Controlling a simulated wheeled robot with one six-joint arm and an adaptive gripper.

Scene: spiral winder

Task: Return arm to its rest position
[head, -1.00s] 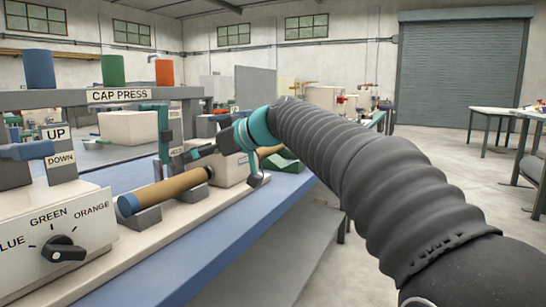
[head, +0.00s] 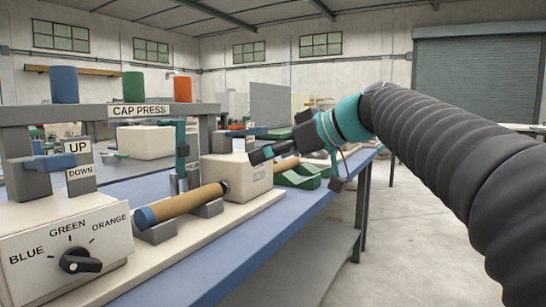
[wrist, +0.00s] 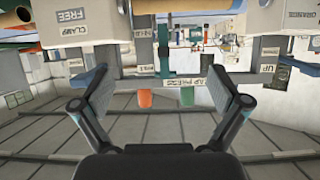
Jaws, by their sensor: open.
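My gripper (head: 258,155) is in the air above the blue bench, right of the cardboard tube and apart from it. The wrist view shows the gripper (wrist: 160,104) with its two fingers spread wide and nothing between them. The brown tube (head: 183,206) with a blue end lies on grey supports in front of the cap press (head: 140,110). My arm reaches in from the right side of the head view. The wrist picture looks upside down.
An UP/DOWN lever (head: 50,163) stands at left. Blue (head: 63,85), green (head: 133,86) and orange (head: 183,89) cylinders top the press. Green blocks (head: 300,176) lie beyond the tube. Floor right of the bench is clear.

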